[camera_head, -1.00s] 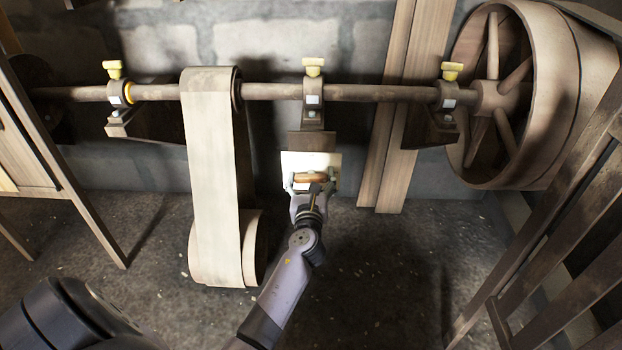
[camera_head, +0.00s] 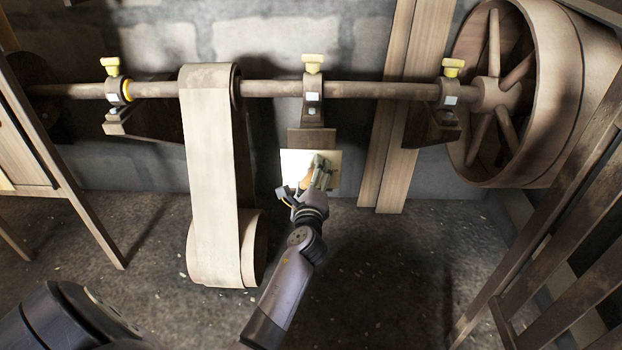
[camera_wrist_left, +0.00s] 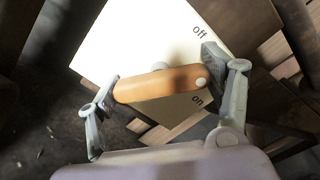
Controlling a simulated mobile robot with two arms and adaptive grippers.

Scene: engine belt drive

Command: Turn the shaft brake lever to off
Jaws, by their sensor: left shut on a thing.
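The shaft brake lever has an orange-brown handle (camera_head: 313,166) mounted on a white plate (camera_head: 290,160) on the wall, below the middle shaft bearing. In the left wrist view the handle (camera_wrist_left: 155,84) lies between my finger pads, with a pale dot near its right end. The plate (camera_wrist_left: 130,40) reads "off" (camera_wrist_left: 199,33) above and "on" (camera_wrist_left: 197,100) near the handle's dotted end. My left gripper (camera_head: 309,183) is shut on the handle; it also shows in the wrist view (camera_wrist_left: 160,82). In the head view the handle stands steeply tilted, partly hidden by my fingers. My right gripper is not seen.
A shaft (camera_head: 380,91) on bearings runs across above the plate. A wide pale belt (camera_head: 210,170) hangs close on the left. Wooden boards (camera_head: 395,150) stand on the right, with a large spoked wheel (camera_head: 548,100) beyond. Floor below is clear.

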